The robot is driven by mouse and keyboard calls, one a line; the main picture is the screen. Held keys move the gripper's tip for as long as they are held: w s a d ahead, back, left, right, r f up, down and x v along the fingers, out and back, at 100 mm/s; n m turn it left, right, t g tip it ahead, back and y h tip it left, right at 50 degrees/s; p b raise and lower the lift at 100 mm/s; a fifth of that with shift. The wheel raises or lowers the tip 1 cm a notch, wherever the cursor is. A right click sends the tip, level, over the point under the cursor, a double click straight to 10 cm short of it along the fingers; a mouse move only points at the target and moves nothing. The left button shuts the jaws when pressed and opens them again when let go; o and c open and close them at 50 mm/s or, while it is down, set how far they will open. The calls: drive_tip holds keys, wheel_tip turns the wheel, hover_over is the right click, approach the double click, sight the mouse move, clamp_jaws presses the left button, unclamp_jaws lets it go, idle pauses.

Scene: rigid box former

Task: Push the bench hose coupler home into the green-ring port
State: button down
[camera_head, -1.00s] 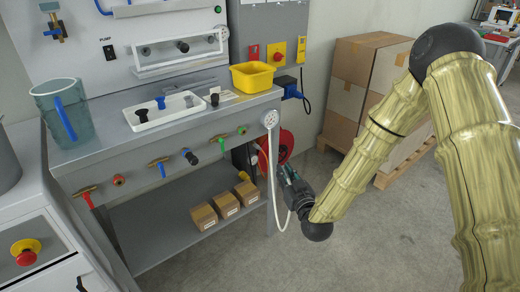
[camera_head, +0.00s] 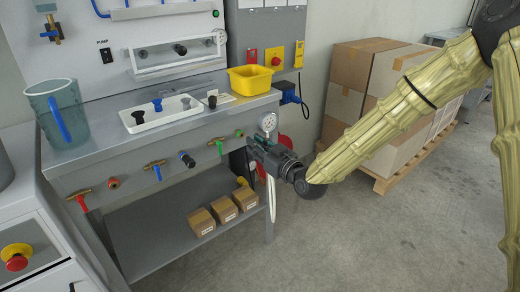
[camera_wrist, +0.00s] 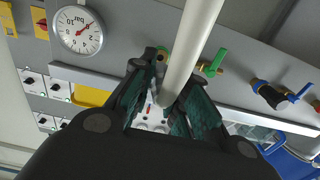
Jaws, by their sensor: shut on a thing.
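My gripper (camera_head: 255,146) is at the right end of the bench front, just below the pressure gauge. It is shut on the bench hose coupler, which is mostly hidden between the fingers. The white hose (camera_head: 271,198) hangs below my gripper. In the wrist view the white hose (camera_wrist: 192,48) crosses in front of the fingers and covers part of the grip. The green-ring port (camera_head: 240,132) is on the front panel, a little left of and above my fingertips. The coupler appears apart from it, but the exact gap cannot be told.
The pressure gauge (camera_head: 268,122) sits close above my gripper. A green-handled valve (camera_head: 218,143) is left of the port. A blue-ring port (camera_head: 187,160) holds a dark coupler; a red port (camera_head: 113,183) is farther left. Boxes (camera_head: 223,210) lie on the shelf below.

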drive_tip(key=shift+x, duration=1.7)
drive_tip(key=shift+w+a, duration=0.3)
drive_tip(key=shift+w, duration=0.05)
idle(1.1)
drive_tip(key=c, duration=1.3)
unclamp_jaws()
drive_tip(key=shift+p+v, duration=0.55)
drive_tip(key=shift+v, duration=3.45)
